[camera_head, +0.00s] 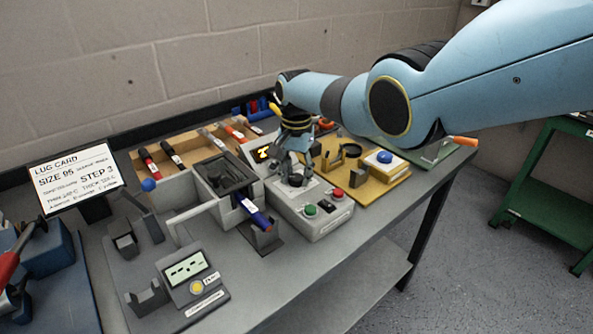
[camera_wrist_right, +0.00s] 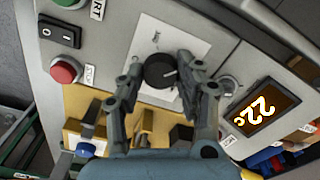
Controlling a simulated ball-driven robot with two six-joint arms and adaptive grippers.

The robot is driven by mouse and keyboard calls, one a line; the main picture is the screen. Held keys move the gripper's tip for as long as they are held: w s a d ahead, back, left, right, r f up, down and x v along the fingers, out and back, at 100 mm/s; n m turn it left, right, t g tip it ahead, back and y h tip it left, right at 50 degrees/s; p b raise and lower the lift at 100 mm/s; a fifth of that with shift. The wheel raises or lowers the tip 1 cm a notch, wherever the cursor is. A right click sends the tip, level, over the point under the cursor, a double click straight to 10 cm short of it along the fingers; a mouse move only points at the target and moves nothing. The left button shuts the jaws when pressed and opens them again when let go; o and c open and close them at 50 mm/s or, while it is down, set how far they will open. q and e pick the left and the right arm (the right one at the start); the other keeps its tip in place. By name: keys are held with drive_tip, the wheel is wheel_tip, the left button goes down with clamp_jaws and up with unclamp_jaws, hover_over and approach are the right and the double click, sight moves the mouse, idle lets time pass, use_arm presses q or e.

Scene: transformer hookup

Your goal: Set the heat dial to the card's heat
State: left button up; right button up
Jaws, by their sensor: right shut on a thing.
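The heat dial (camera_wrist_right: 158,71) is a round black knob with a pale pointer line, on a white plate of the grey control box (camera_head: 322,221). My right gripper (camera_head: 293,165) reaches down over the box, and in the right wrist view its fingers (camera_wrist_right: 161,66) are shut on the dial, one on each side. The box's display (camera_wrist_right: 265,110) glows orange and reads 22 C. The lug card (camera_head: 75,178) stands at the left; it reads SIZE 95 and STEP 3, with smaller heat lines too blurred to read surely. My left gripper is not in view.
The box also has a red button (camera_wrist_right: 64,70), a black rocker switch (camera_wrist_right: 59,32) and a green button (camera_head: 309,210). A yellow fixture with a blue ball (camera_head: 384,156) stands right of it. A blue-handled tool (camera_head: 254,214) lies to its left. A meter (camera_head: 186,269) sits in front.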

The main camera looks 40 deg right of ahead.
drive_tip(key=m, duration=0.4)
drive_tip(key=shift+w+r+m+p, duration=0.1)
drive_tip(key=shift+r+m+p, duration=0.05)
drive_tip(key=shift+m+p, duration=0.2)
drive_tip(key=m, duration=0.4)
drive_tip(key=shift+m, duration=0.25)
drive_tip(key=m, duration=0.4)
drive_tip(key=shift+p, duration=0.4)
drive_tip(key=shift+m, duration=2)
drive_tip(key=o, duration=1.2)
drive_tip(key=shift+c, duration=0.2)
